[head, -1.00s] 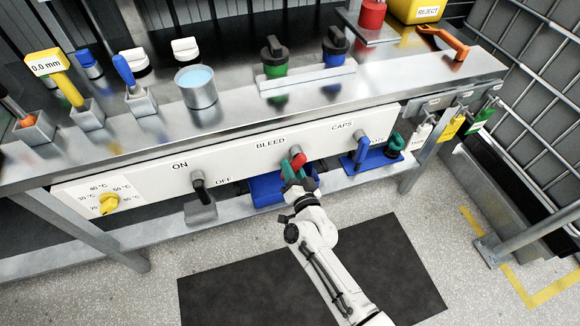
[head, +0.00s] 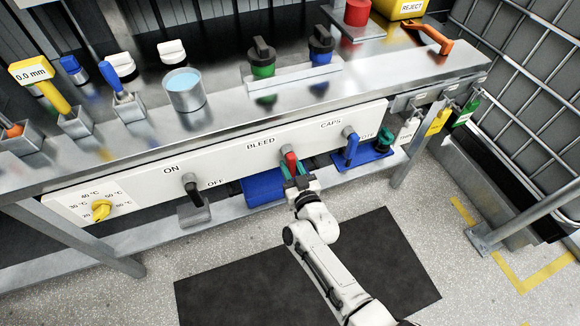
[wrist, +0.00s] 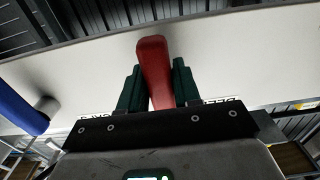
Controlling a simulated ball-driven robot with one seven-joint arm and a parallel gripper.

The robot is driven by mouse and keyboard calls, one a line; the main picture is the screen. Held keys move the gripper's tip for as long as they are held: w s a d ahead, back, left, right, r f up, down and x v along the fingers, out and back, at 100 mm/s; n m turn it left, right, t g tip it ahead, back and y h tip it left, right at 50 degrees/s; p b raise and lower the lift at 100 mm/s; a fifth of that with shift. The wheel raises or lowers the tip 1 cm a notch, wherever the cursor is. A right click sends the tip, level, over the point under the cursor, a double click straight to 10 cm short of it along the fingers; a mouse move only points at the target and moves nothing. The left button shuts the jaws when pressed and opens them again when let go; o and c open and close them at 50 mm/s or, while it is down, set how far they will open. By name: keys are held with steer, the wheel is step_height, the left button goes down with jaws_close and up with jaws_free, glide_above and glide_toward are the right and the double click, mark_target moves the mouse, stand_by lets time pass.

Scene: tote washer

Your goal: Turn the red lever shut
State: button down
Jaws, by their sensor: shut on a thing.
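The red lever (head: 291,160) is mounted on the white panel front, below and right of the word BLEED. It hangs roughly straight down from its pivot. My gripper (head: 293,172) reaches up to it from below, with its dark green fingers on either side of the lever. In the wrist view the red lever (wrist: 154,58) stands between the two fingers of my gripper (wrist: 157,88), which are shut on it. The lower end of the lever is partly hidden by the gripper in the head view.
A blue lever (head: 351,147) is to the right on the panel (head: 230,168), and a black lever (head: 192,188) is to the left. A blue bin (head: 262,188) sits on the low shelf behind my gripper.

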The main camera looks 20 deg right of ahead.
steer(key=shift+f, duration=0.1)
stand_by(0.3)
steer(key=c, duration=0.9)
jaws_free()
steer(key=s+p, duration=0.2)
steer(key=s, duration=0.9)
steer(key=shift+p, duration=0.35)
steer(key=shift+w, duration=0.1)
steer(key=s+d+r+g, duration=0.2)
steer(key=s+g, duration=0.3)
steer(key=s, duration=0.4)
steer(key=s+d+r+g, duration=0.2)
steer(key=s+d+g, duration=0.2)
steer(key=s, duration=0.5)
steer(key=s+d+r+g, duration=0.2)
steer(key=s+r+g, duration=0.1)
steer(key=s+g, duration=0.5)
steer(key=shift+s+d, duration=0.2)
steer(key=shift+s, duration=0.3)
steer(key=shift+s+d, duration=0.2)
steer(key=shift+s, duration=0.3)
